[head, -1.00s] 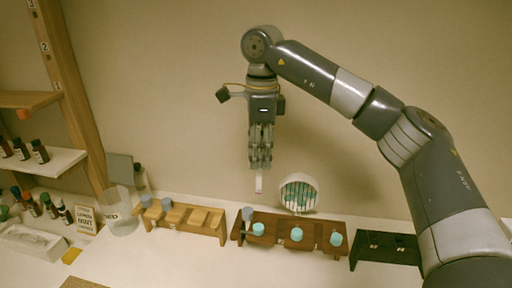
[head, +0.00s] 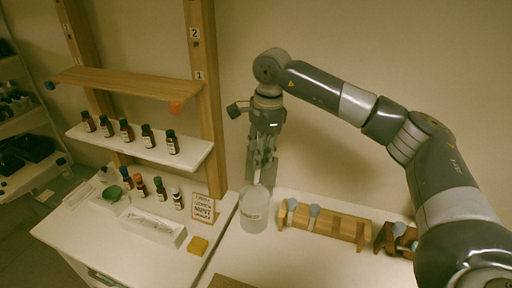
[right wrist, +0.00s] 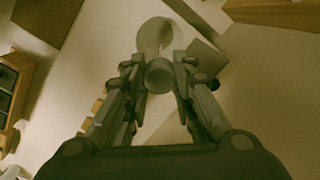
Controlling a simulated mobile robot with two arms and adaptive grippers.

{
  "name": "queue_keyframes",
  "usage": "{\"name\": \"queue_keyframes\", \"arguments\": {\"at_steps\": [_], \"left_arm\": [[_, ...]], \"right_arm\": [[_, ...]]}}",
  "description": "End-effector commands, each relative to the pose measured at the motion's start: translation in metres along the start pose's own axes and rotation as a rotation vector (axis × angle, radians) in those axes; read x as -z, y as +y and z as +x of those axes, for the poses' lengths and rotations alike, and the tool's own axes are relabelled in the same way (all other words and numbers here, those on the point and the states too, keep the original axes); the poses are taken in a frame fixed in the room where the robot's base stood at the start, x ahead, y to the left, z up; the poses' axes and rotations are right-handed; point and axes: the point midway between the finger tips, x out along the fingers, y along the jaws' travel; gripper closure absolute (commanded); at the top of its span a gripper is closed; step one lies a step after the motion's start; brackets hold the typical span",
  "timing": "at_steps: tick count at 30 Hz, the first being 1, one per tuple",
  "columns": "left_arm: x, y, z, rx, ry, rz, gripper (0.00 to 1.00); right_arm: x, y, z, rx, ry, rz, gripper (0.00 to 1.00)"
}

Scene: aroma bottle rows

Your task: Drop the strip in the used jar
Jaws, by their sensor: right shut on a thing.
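My right gripper (head: 261,180) points down in the head view, its fingers shut on the strip (head: 257,178). Only a short pale end of the strip shows below the fingertips. The used jar (head: 253,214), a clear glass jar with faint lettering, stands on the table directly below the gripper in the picture. The strip's end appears close to the jar's mouth; I cannot tell whether it is inside. In the right wrist view the jar (right wrist: 154,32) shows beyond the fingers, with a grey round-ended piece (right wrist: 159,75) between them. My left gripper is not in view.
Right of the jar stands a light wooden rack (head: 335,226) with grey-topped pieces. A darker rack (head: 385,238) is partly behind my arm. Left are a small sign (head: 203,209), a white tray (head: 152,230), a yellow block (head: 198,246) and a bottle shelf (head: 140,147).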

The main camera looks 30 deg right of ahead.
Motion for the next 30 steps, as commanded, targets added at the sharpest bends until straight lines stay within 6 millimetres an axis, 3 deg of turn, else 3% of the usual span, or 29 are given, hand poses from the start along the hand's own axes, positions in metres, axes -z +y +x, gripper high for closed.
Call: {"name": "queue_keyframes", "arguments": {"at_steps": [12,30], "left_arm": [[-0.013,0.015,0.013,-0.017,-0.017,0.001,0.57],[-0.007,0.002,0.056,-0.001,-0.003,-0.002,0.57]], "right_arm": [[0.002,0.002,0.021,0.001,-0.001,-0.003,0.91],[0.007,0.006,0.081,0.001,-0.001,-0.003,0.91]]}}
